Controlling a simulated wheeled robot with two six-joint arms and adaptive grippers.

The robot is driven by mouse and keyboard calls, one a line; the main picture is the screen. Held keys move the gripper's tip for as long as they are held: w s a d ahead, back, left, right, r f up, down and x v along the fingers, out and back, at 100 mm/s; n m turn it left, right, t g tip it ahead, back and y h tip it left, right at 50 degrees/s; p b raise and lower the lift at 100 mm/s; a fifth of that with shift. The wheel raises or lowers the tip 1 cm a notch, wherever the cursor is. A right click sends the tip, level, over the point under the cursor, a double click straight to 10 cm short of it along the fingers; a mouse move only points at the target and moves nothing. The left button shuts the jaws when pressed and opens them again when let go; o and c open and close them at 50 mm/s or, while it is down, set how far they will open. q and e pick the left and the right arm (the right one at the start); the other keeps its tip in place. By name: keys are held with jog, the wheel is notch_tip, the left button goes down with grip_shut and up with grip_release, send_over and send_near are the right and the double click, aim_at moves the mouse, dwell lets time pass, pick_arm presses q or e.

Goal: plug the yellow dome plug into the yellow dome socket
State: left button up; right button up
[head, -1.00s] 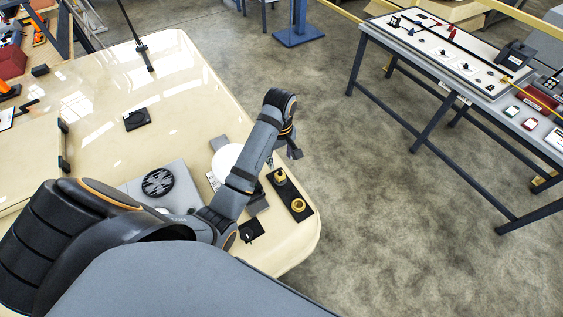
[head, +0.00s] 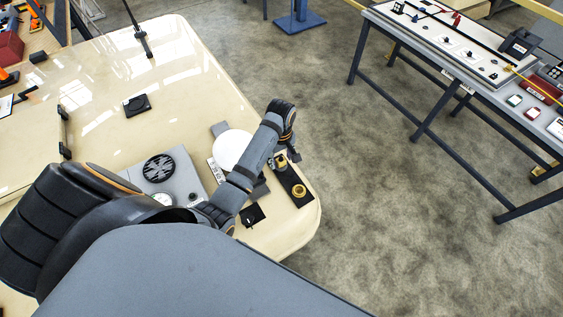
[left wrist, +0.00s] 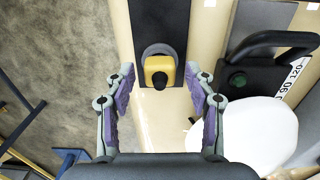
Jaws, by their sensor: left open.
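A yellow piece (head: 280,161), seemingly the dome plug, sits at the far end of a dark board (head: 290,179) near the table's right edge. A yellow ring-like piece (head: 299,191), seemingly the dome socket, is at the board's near end. My right gripper is not visible.
A white round disc (head: 232,148) lies just left of my forearm. A grey box with a fan grille (head: 160,168) and a small black square (head: 251,215) are nearby.

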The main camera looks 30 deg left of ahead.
pick_arm(q)
jog(key=shift+f, duration=0.35)
dwell(0.3)
jog(key=shift+r+p, duration=0.1)
jog(key=shift+p, duration=0.25)
jog(key=shift+c, duration=0.4)
grip_shut()
dwell(0.4)
